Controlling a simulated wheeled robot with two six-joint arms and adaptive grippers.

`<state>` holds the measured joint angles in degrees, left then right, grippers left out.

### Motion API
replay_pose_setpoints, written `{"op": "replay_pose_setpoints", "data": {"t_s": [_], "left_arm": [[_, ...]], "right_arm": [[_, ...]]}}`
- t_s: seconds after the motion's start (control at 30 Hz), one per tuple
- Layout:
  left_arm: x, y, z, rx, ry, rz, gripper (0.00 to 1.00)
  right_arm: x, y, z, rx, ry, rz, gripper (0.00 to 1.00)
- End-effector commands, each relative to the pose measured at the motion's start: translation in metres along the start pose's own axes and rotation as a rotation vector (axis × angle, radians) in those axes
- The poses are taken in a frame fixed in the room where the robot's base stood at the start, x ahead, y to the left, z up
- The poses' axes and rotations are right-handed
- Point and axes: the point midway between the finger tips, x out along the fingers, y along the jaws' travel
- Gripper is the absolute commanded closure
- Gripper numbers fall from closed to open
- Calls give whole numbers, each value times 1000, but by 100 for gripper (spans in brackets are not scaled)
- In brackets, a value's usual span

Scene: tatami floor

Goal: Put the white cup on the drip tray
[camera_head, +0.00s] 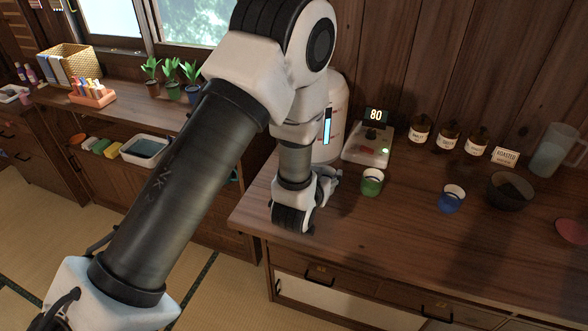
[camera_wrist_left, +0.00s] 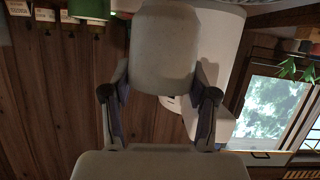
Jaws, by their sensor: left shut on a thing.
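The white cup (camera_wrist_left: 165,50) fills the upper middle of the left wrist view, between the two fingers of my left gripper (camera_wrist_left: 160,98), which is shut on it. In the head view my left gripper (camera_head: 330,182) is low over the left end of the counter, in front of the white dispenser (camera_head: 334,100). I cannot make out the cup there, as my arm and gripper cover that spot. The dispenser also shows behind the cup in the left wrist view (camera_wrist_left: 222,50). I cannot clearly see the drip tray in either view. My right gripper is not in view.
A green cup (camera_head: 372,184) stands just right of my left gripper, and a blue cup (camera_head: 451,201) farther right. A dark bowl (camera_head: 508,190) and brown bottles (camera_head: 448,136) are farther right. The front counter is clear.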

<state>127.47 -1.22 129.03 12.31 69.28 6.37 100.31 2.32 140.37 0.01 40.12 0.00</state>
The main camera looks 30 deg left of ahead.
Motion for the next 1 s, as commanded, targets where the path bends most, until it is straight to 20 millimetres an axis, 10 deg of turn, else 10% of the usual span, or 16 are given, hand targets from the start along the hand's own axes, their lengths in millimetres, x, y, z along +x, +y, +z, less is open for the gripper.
{"op": "replay_pose_setpoints", "data": {"t_s": [0.4,1.0], "left_arm": [[61,-94,-25,-2,1,-3,79],[80,-101,13,2,0,0,79]], "right_arm": [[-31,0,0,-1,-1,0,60],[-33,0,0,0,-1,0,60]]}}
